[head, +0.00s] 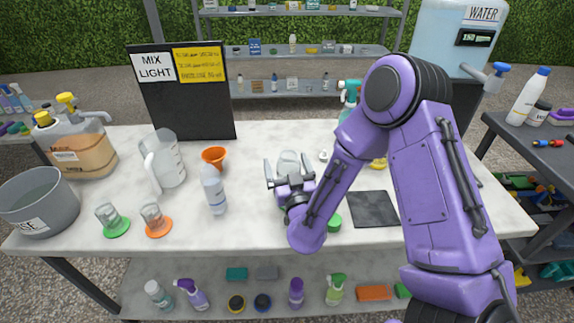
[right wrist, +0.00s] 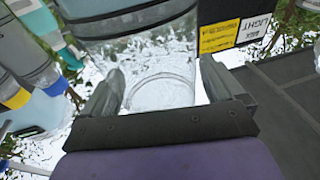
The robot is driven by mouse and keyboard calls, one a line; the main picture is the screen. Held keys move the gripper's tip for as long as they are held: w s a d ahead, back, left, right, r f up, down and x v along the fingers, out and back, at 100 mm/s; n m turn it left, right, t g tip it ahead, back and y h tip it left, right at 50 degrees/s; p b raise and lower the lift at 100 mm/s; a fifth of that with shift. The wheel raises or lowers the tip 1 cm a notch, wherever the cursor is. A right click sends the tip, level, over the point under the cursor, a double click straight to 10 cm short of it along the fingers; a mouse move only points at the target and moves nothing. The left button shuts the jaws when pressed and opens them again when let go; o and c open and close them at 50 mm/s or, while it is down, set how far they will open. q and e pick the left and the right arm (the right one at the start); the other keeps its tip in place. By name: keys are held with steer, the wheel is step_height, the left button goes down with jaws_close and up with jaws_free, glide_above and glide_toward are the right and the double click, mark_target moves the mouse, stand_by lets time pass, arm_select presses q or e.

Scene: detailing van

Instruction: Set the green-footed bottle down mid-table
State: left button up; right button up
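My right gripper (head: 288,170) is over the middle of the table, with its two fingers spread. A clear vessel (head: 289,160) stands just beyond and between the fingers in the head view. In the right wrist view, a clear round-walled vessel (right wrist: 160,85) shows between the fingers of the right gripper (right wrist: 160,85); I cannot tell whether they touch it. A green round piece (head: 333,221) shows beside my wrist, partly hidden by my arm. I cannot tell whether it is a bottle's foot. No green foot shows on the clear vessel. My left gripper is out of view.
The white table (head: 255,232) holds a clear bottle (head: 213,190), an orange funnel (head: 214,157), a pitcher (head: 163,160) and glasses on green (head: 117,228) and orange discs (head: 158,229). A dark mat (head: 372,209) lies right of my gripper. A black sign (head: 190,115) stands behind.

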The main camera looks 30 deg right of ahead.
steer(key=shift+r, duration=0.25)
steer(key=p+v, duration=0.2)
steer(key=v, duration=1)
